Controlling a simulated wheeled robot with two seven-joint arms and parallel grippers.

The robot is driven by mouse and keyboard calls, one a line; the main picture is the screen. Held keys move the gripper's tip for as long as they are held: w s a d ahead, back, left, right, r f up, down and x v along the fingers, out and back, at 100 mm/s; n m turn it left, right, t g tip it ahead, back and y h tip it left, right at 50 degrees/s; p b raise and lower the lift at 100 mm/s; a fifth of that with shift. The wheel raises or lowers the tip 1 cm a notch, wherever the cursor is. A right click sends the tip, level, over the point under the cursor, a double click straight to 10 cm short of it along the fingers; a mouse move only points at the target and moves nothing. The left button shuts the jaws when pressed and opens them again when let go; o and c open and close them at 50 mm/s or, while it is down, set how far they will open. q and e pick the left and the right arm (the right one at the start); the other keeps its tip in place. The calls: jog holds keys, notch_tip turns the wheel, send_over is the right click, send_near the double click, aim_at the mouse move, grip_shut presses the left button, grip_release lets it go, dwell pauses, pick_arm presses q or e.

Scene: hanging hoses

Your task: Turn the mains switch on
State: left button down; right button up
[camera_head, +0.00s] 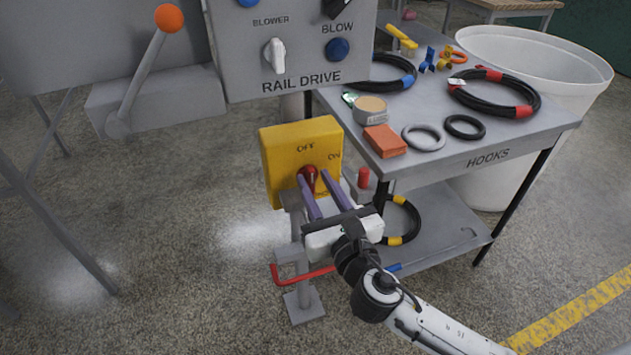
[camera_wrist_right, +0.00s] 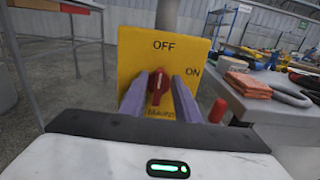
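The mains switch is a yellow box (camera_head: 290,140) on a grey post, marked OFF at the top and ON at the right. It also fills the middle of the right wrist view (camera_wrist_right: 195,60). Its red knob (camera_wrist_right: 159,88) has its handle upright, in line with OFF. My right gripper (camera_head: 319,183) is in front of the box with its purple fingers apart. In the right wrist view the fingers stand on either side of the knob, with a gap showing; whether either touches it I cannot tell. My left gripper is not in view.
A grey panel (camera_head: 300,80) marked RAIL DRIVE hangs above the box. The HOOKS table (camera_head: 470,140) stands close on the right, with hoses, rings and an orange block (camera_head: 385,141). A red knob-like post (camera_head: 363,178) is just right of my gripper. An orange-tipped lever (camera_head: 169,18) is at upper left.

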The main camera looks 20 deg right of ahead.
jog(key=shift+w, duration=0.4)
grip_shut()
jog(key=shift+d+f+m, duration=0.1)
jog(key=shift+d+m, duration=0.15)
jog(key=shift+m, duration=1.2)
jog(key=shift+d+f+m, duration=0.1)
jog(key=shift+d+m, duration=0.1)
jog(key=shift+m, duration=1.3)
jog(key=shift+d+f+m, duration=0.1)
jog(key=shift+d+m, duration=0.15)
jog(key=shift+m, duration=1.2)
